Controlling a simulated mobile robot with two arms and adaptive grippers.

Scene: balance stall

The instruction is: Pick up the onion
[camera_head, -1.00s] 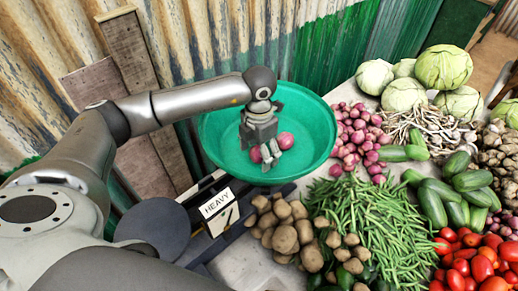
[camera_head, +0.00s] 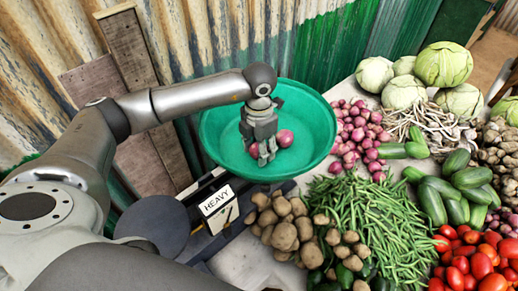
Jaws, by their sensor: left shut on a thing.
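My left gripper (camera_head: 264,158) reaches down into the green bowl (camera_head: 216,130) of the balance. Its fingers are shut on a red onion (camera_head: 254,151), which shows only partly beside the fingers. A second red onion (camera_head: 285,138) sits in the bowl just right of the gripper. The fingers hide most of the held onion, and I cannot tell whether it still touches the bowl. My right gripper is not in view.
A pile of red onions (camera_head: 357,133) lies right of the bowl. Potatoes (camera_head: 284,236), green beans (camera_head: 365,215), cucumbers and tomatoes crowd the table. A "HEAVY" sign (camera_head: 217,201) and a dark round plate (camera_head: 153,225) stand in front of the bowl. Corrugated metal walls stand behind.

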